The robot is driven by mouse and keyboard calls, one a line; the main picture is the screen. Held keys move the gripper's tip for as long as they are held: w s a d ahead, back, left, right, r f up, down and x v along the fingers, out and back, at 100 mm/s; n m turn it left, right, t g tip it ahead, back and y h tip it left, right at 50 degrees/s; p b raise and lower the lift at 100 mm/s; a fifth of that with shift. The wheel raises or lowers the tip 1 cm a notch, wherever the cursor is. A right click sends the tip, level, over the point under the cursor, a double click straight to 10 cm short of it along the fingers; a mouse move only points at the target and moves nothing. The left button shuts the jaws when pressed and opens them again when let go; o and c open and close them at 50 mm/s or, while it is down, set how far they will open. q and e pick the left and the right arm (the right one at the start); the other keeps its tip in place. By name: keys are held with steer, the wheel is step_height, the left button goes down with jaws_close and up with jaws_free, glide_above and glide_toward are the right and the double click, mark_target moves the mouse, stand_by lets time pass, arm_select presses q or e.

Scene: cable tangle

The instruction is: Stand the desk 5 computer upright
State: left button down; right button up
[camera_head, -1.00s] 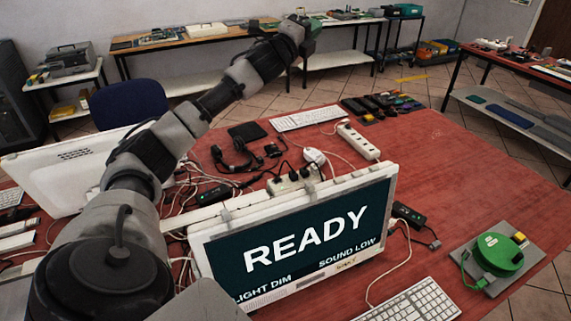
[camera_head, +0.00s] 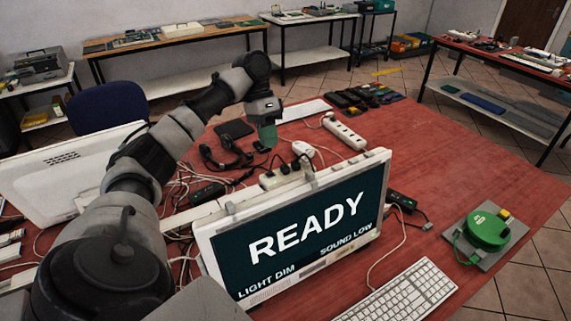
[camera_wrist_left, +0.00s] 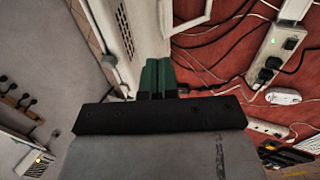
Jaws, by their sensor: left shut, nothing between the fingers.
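A white computer (camera_head: 205,250) stands at the front of the red desk, its lit screen facing me and reading READY. A second white computer (camera_head: 75,172) shows its vented back at the left and looks tilted; no desk number is readable on either. My left gripper (camera_head: 267,135), with green fingertips, hangs pointing down above the cables behind the READY computer, shut and empty. In the left wrist view its fingers (camera_wrist_left: 157,75) are pressed together, with a white vented casing (camera_wrist_left: 125,40) beyond them. My right gripper is not in view.
The desk's right middle is clear.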

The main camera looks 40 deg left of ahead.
mark_target(291, 182)
arm_select(q)
steer(key=d+f+p, duration=0.1)
steer(key=d+f, duration=0.1)
steer(key=s+d+f+p, duration=0.1)
steer(key=d+f, duration=0.2)
steer(key=s+d+f+p, duration=0.1)
steer(key=d+f, duration=0.2)
steer(key=shift+s+f+p, duration=0.2)
steer(key=shift+s+p, duration=0.05)
steer(key=shift+p, duration=0.15)
steer(key=p, duration=0.1)
steer(key=d+p, duration=0.1)
steer(key=d+r+p, duration=0.1)
steer(key=shift+s+d, duration=0.15)
steer(key=shift+s, duration=0.15)
steer(key=shift+d+p, duration=0.35)
steer(key=shift+p, duration=0.05)
steer(key=shift+f, duration=0.15)
